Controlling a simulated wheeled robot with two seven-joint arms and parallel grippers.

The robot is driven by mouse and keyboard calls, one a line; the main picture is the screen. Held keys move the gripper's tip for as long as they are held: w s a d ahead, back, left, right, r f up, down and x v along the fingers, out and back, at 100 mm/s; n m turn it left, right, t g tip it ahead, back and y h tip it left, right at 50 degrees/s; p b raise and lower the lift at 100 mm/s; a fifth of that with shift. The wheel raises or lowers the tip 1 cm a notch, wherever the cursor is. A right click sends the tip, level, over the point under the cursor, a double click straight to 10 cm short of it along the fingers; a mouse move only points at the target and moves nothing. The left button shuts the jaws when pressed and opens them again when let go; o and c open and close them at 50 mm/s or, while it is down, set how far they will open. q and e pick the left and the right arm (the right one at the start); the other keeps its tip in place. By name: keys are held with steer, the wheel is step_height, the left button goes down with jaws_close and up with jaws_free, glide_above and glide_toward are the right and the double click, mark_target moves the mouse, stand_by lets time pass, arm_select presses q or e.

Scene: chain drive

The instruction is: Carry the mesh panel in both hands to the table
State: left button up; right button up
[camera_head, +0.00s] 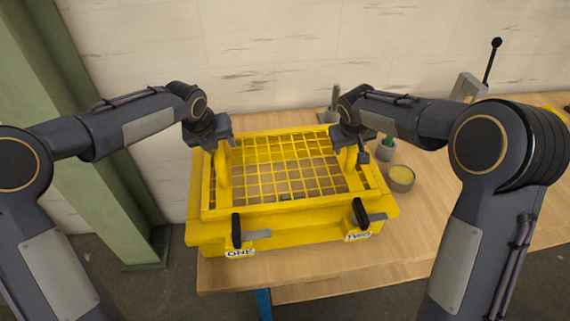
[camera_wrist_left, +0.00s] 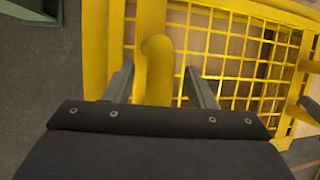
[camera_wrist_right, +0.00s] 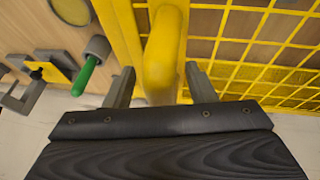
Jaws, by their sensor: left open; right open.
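The yellow mesh panel (camera_head: 285,170) lies flat on a yellow frame (camera_head: 300,228) on the wooden table (camera_head: 440,215). It has a raised yellow handle at each side. My left gripper (camera_head: 219,146) is open at the left handle; in the left wrist view its two fingers stand on either side of that handle (camera_wrist_left: 157,68), with gaps. My right gripper (camera_head: 354,150) is open at the right handle; in the right wrist view its fingers stand on either side of that handle (camera_wrist_right: 162,55). Neither gripper is closed on a handle.
Two black-handled clamps (camera_head: 237,231) (camera_head: 361,213) sit on the frame's front edge, by labels. Right of the frame are a round tin (camera_head: 400,178) and a green-handled tool (camera_wrist_right: 88,72). A green column (camera_head: 85,130) stands left. The table's right part is mostly clear.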

arm_select(q)
steer(key=shift+w+d+f, duration=0.1)
steer(key=shift+w+f, duration=0.15)
steer(key=shift+f, duration=0.25)
arm_select(e)
steer(key=shift+w+d+f, duration=0.1)
steer(key=shift+w+f, duration=0.15)
steer(key=shift+f, duration=0.25)
arm_select(q)
jaws_close()
arm_select(e)
jaws_close()
stand_by(0.4)
